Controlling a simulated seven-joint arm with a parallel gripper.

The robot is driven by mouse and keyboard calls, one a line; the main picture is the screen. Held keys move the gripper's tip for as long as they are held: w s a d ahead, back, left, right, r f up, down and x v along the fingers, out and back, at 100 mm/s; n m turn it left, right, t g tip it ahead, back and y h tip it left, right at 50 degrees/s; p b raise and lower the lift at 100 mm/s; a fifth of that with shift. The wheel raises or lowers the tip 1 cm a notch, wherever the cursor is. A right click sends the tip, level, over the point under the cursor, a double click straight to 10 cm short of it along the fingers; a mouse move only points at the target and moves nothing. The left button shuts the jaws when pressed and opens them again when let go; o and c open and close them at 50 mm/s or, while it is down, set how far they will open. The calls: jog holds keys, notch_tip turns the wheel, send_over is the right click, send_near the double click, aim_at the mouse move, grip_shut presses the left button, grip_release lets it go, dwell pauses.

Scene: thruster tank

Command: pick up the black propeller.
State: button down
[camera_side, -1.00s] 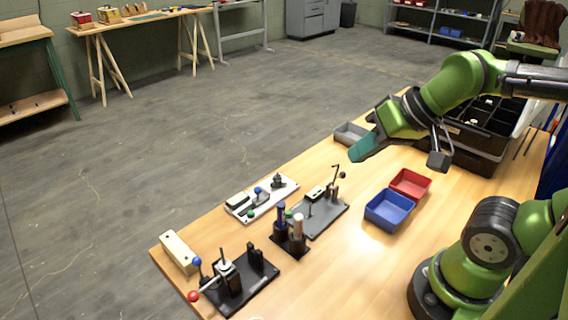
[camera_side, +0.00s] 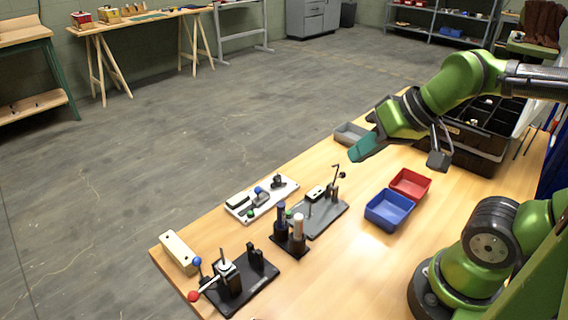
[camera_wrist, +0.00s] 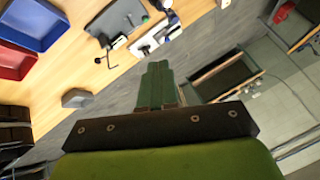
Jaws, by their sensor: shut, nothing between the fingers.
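I cannot pick out the black propeller for certain. A small black part (camera_side: 342,175) shows beside the bent upright rod on a grey plate (camera_side: 327,218), and another dark part (camera_side: 278,181) stands on a white board (camera_side: 262,200); both are too small to identify. My gripper (camera_side: 358,153) has teal fingers that are shut and empty. It hangs in the air above the back of the table, over and to the right of the bent rod in the side view. In the wrist view the fingers of my gripper (camera_wrist: 158,68) lie together, and the grey plate (camera_wrist: 116,20) shows beyond them.
Blue (camera_side: 389,210) and red (camera_side: 410,184) bins stand right of the plate. A black base with levers (camera_side: 240,282) and a post holder (camera_side: 290,242) stand at the front left.

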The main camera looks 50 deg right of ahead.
jog(key=c, duration=1.8)
grip_release()
jog(key=o, duration=0.9)
jog(key=n+g+h, duration=0.2)
jog(key=n+g, duration=0.1)
jog(key=g, duration=0.4)
send_over(276, 181)
notch_tip(276, 181, down, 7)
notch_tip(276, 181, up, 2)
jog(key=w+d+n, duration=0.1)
jog(key=f, duration=1.6)
jog(key=shift+s+f, duration=0.3)
jog(key=shift+f, duration=0.1)
